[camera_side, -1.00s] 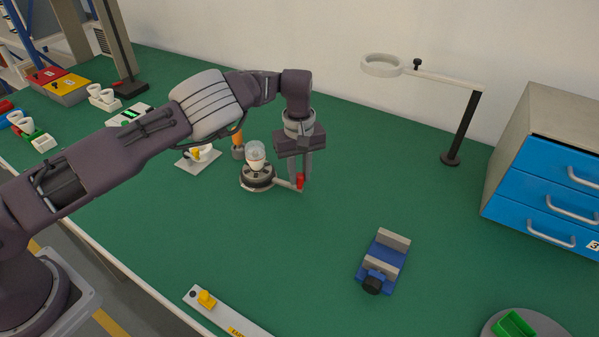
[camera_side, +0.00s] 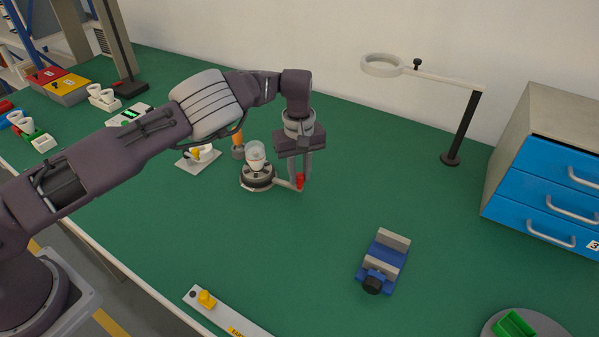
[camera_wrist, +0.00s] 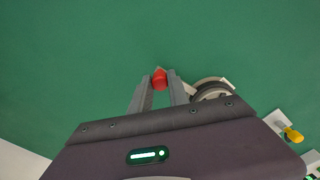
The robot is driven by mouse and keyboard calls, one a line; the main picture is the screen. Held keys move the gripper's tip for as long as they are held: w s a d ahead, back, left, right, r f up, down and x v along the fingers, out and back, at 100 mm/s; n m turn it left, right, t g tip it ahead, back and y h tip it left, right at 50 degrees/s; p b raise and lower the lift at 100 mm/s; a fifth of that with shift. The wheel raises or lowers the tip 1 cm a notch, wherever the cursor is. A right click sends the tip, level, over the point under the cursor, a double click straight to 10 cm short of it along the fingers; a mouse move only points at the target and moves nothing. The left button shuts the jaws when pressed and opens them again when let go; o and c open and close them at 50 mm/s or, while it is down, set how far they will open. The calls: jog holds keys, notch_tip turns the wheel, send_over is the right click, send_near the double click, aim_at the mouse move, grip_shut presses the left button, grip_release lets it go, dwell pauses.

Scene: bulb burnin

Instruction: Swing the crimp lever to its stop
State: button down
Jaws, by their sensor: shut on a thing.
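The crimp lever is a pale bar (camera_side: 284,183) with a red knob (camera_side: 300,182). It reaches to the right from a round dark-and-grey base (camera_side: 257,178) that carries a clear-topped bulb (camera_side: 255,155). My gripper (camera_side: 300,180) points down and is shut on the red knob. In the wrist view the red knob (camera_wrist: 159,80) sits between the fingertips of my gripper (camera_wrist: 160,84). The round base (camera_wrist: 210,88) is partly hidden behind my gripper body there.
An orange-topped post (camera_side: 237,140) and a plate with a yellow knob (camera_side: 197,157) stand behind and left of the base. A blue vise (camera_side: 383,262) lies front right. A ring lamp (camera_side: 382,65) stands at the back. The mat right of my gripper is clear.

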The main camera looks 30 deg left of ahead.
dwell(0.5)
jog(key=shift+s+m, duration=0.7)
jog(key=shift+s, duration=0.05)
jog(key=s+m, duration=0.2)
jog(key=s+a+m, duration=0.1)
jog(key=s+m, duration=0.1)
jog(key=s+a+m, duration=0.1)
jog(key=s+m, duration=0.1)
jog(key=shift+s+a+m, duration=0.7)
jog(key=shift+s+m, duration=0.1)
jog(key=shift+m, duration=0.15)
jog(key=shift+s+a+m, duration=0.65)
jog(key=shift+s+m, duration=0.15)
jog(key=shift+m, duration=0.15)
jog(key=c, duration=1.3)
grip_release()
jog(key=shift+o, duration=0.2)
notch_tip(320, 180, up, 7)
